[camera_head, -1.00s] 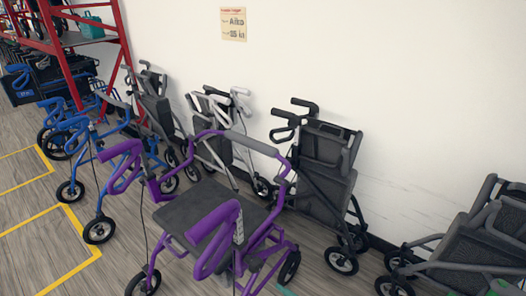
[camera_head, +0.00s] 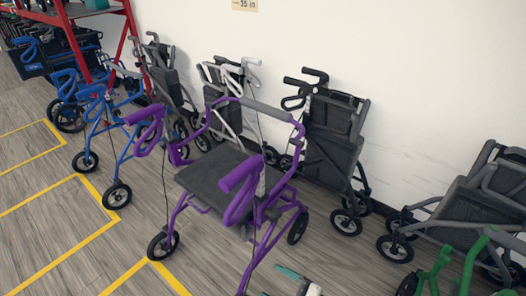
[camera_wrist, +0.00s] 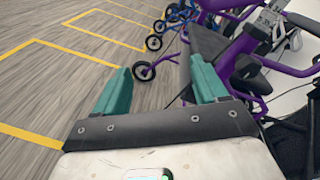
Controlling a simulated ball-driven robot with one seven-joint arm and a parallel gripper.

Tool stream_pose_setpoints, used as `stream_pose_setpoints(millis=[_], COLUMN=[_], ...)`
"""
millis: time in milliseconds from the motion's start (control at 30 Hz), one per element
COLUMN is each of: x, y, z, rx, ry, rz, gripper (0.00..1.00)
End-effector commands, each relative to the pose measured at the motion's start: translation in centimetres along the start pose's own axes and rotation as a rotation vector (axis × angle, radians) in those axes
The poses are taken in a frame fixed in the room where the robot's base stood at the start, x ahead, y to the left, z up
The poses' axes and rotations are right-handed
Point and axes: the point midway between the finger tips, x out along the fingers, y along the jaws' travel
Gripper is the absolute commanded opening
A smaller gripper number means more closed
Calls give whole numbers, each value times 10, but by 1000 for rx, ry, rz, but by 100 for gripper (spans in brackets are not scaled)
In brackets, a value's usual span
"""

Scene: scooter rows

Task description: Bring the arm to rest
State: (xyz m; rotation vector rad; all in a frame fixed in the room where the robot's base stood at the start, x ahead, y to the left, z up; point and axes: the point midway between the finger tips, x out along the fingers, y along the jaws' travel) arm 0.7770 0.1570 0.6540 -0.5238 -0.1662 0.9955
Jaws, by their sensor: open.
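My gripper (camera_wrist: 159,70) shows in the wrist view with its two teal fingers spread wide apart and nothing between them. Floor and the purple rollator lie beyond the fingers. In the head view a small part of my gripper (camera_head: 287,273), teal and white, shows at the bottom edge, low in front of the purple rollator (camera_head: 215,172). The rest of my arm is out of that view. In the wrist view the purple rollator (camera_wrist: 240,60) is close beyond the right finger; I cannot tell whether they touch.
Blue rollators (camera_head: 98,112) stand at left, near a red rack (camera_head: 78,42). Grey and black folded rollators (camera_head: 333,150) line the white wall. A green frame (camera_head: 465,265) is at bottom right. Yellow-lined floor (camera_head: 60,225) at lower left is clear.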

Motion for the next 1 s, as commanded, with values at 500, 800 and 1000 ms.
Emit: stream_pose_setpoints(millis=[500,800,1000], x=[-98,-251,-322], y=[48,49,40], z=[14,50,85], rx=[-744,-1252,-1343], ry=[217,401,458], rz=[498,1145,1441], gripper=[72,72,72])
